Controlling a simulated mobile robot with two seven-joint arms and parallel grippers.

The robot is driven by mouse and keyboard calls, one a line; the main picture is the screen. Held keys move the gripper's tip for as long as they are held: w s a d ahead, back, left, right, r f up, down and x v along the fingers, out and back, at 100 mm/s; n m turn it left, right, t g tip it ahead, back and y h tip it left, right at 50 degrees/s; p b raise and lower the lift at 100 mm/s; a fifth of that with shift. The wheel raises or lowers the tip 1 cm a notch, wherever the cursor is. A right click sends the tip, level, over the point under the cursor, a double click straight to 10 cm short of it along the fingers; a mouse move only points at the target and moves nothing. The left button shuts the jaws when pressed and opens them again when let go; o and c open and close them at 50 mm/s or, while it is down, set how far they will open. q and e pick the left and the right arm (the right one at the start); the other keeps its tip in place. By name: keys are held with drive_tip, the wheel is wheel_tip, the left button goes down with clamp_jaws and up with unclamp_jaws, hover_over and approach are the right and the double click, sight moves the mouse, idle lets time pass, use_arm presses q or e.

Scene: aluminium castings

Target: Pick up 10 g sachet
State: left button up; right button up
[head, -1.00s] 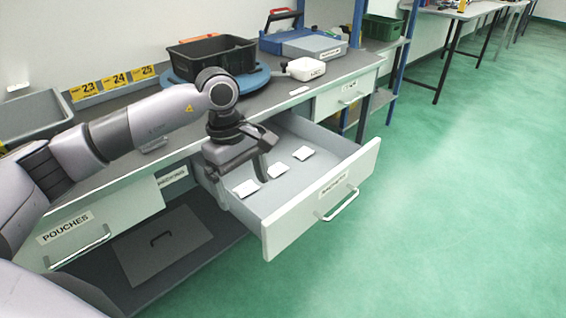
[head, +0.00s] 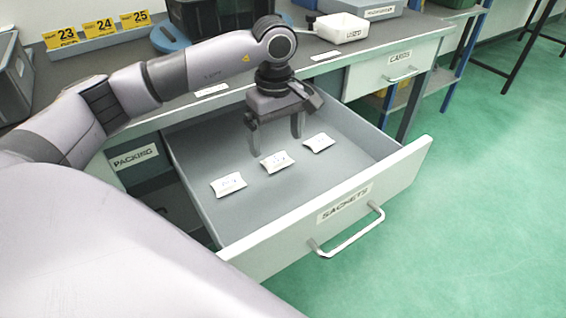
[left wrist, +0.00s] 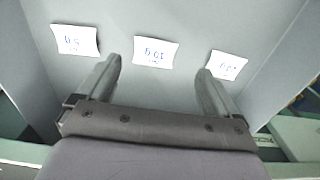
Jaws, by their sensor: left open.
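Three small white sachets lie in a row on the floor of the open drawer labelled SACHETS (head: 232,222). The middle sachet (head: 277,161) reads 10 g upside down in the left wrist view (left wrist: 155,52). Another sachet (head: 228,184) lies nearer the drawer's left side, and a third (head: 319,142) lies to the right. In the left wrist view the left sachet (left wrist: 75,40) appears to read 5 g; the right one (left wrist: 227,65) is hard to read. My left gripper (head: 276,144) points down, open and empty, above and slightly behind the middle sachet. Its fingers (left wrist: 158,68) are apart from all sachets.
The drawer walls and front with its handle (head: 348,232) surround the sachets. A closed CARDS drawer (head: 400,70) is to the right. Green floor lies clear at the right.

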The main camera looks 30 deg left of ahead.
sight(278, 161)
use_arm(q)
drive_tip(key=f, duration=0.6)
drive_tip(key=shift+w+f+b, duration=0.2)
drive_tip(key=shift+w+b, duration=0.1)
drive_tip(key=shift+w, duration=0.1)
drive_tip(key=c, duration=1.1)
drive_tip(key=shift+r, duration=0.1)
